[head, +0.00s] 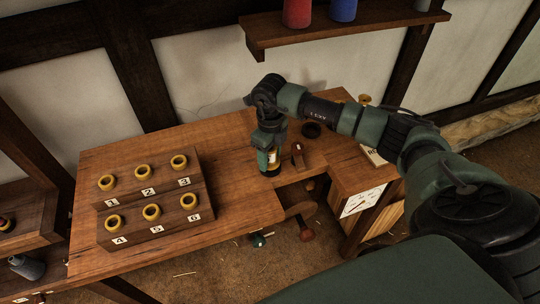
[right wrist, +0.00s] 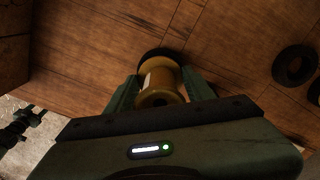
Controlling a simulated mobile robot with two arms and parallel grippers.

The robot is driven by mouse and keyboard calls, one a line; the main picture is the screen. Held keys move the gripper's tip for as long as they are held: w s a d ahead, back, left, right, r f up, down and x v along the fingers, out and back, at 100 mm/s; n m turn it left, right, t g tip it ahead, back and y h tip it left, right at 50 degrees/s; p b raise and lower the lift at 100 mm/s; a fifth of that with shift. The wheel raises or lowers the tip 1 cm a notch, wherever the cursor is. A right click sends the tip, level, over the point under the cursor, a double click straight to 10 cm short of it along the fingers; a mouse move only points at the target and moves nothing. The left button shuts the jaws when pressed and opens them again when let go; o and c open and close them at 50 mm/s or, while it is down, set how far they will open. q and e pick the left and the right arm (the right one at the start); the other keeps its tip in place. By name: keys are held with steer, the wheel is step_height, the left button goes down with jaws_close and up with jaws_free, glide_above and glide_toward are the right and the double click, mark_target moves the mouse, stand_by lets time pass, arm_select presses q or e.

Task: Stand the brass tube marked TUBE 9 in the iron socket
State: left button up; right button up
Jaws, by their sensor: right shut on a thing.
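My right gripper (head: 270,158) is shut on a brass tube (right wrist: 160,82) with a pale label; the label's writing is not legible. The tube also shows between the fingers in the head view, over the bench. A dark round ring (right wrist: 151,56) shows at the tube's far end in the right wrist view, probably the iron socket; I cannot tell whether the tube is inside it or above it. A second dark ring (head: 311,130) lies apart on the bench, to the right, and also shows in the right wrist view (right wrist: 294,65). My left gripper is not in view.
A stepped wooden rack (head: 158,227) with several yellow-rimmed tubes, numbered 1 to 6, stands on the bench's left. A small wooden piece (head: 298,156) lies right of the gripper. A shelf (head: 345,27) with red and blue cylinders hangs above. Bare bench lies between rack and gripper.

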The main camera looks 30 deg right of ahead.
steer(key=shift+f+b, duration=0.55)
steer(key=shift+f, duration=0.05)
stand_by(0.4)
steer(key=o, duration=1.3)
steer(key=shift+o, duration=0.2)
steer(key=shift+r, duration=0.1)
steer(key=shift+r+p, duration=3.5)
steer(key=shift+r, duration=2)
